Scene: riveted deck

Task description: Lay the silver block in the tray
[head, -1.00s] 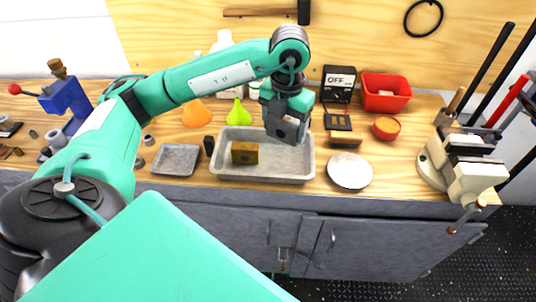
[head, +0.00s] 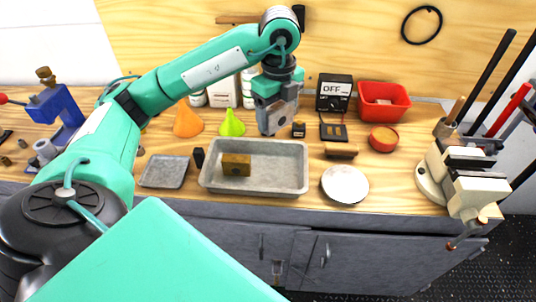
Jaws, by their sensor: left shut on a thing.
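The tray (head: 206,180) is a shallow grey metal pan on the wooden bench, with a brass-coloured block (head: 236,165) lying in its left part. My left gripper (head: 272,122) points down just behind the tray's back rim, right of its middle. It is shut on a grey block that appears to be the silver block (head: 281,114); the fingers partly hide it. I cannot tell whether the block touches the bench. My right gripper is not in view.
A small dark, brass-topped piece (head: 298,129) stands right beside the held block. A yellow-green funnel (head: 232,124), an orange cone (head: 187,120) and a meter (head: 334,92) stand behind. A round plate (head: 345,184) lies right of the tray. The tray's right part is empty.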

